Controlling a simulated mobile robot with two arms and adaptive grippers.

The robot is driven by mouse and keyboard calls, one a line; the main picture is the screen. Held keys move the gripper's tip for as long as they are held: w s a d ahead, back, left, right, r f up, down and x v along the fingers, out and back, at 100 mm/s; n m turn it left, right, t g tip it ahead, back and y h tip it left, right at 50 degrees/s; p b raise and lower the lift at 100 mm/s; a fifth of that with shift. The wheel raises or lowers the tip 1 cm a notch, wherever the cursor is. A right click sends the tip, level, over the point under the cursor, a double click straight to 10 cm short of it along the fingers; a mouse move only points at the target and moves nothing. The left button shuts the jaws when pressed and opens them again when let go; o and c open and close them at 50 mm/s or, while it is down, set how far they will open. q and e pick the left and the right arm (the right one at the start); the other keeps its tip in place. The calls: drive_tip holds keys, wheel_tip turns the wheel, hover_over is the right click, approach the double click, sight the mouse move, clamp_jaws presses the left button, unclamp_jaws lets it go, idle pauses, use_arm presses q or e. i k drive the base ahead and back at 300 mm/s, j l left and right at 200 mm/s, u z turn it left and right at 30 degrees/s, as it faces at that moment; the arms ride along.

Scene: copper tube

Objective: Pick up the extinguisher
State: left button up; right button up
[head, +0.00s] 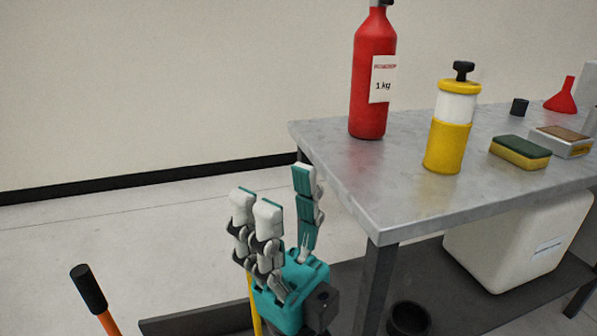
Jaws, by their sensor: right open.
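The extinguisher (370,85) is a red cylinder with a white "1 kg" label. It stands upright on the metal table (370,195) near the left edge, its top cut off by the frame. My right gripper (277,190) is in front of the table's left side, lower in the picture than the extinguisher and apart from it. Its white and teal fingers point up, spread and empty. My left gripper is not in view.
On the table to the right of the extinguisher stand a yellow and white bottle (452,122), a sponge (520,152), a small black cup (519,107) and a red funnel (563,97). A white container (520,240) sits on the lower shelf.

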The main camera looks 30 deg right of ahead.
sight(375, 65)
drive_tip(key=z, duration=1.4)
drive_tip(key=i+l+z, duration=0.1)
drive_tip(key=l+z, duration=0.15)
drive_tip(key=z, duration=0.15)
drive_tip(key=i+l+z, duration=0.1)
drive_tip(key=l+z, duration=0.15)
drive_tip(key=z, duration=0.15)
